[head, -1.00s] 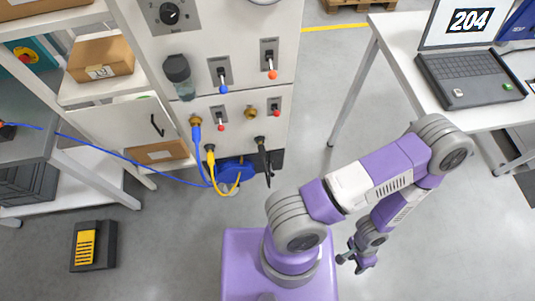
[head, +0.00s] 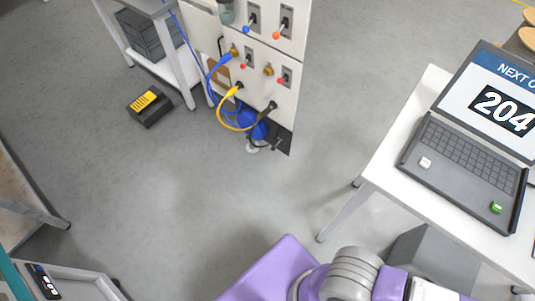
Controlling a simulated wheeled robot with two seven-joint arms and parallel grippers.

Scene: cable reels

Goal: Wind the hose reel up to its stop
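I cannot clearly make out a hose reel. A blue line (head: 211,78) runs from the upper left down to a grey panel (head: 283,107). Blue and yellow plugs, the yellow one (head: 232,91), are in sockets on the panel. A blue rounded object (head: 259,131) is low at the panel's front, partly covered by cables; I cannot tell what it is. Neither gripper is in view. Only part of my purple and grey arm shows at the bottom edge.
A white table (head: 390,165) with an open laptop (head: 470,160) showing 204 stands at the right. A black and yellow box (head: 150,107) lies on the floor at the left. A grey box (head: 432,258) is under the table. The middle floor is clear.

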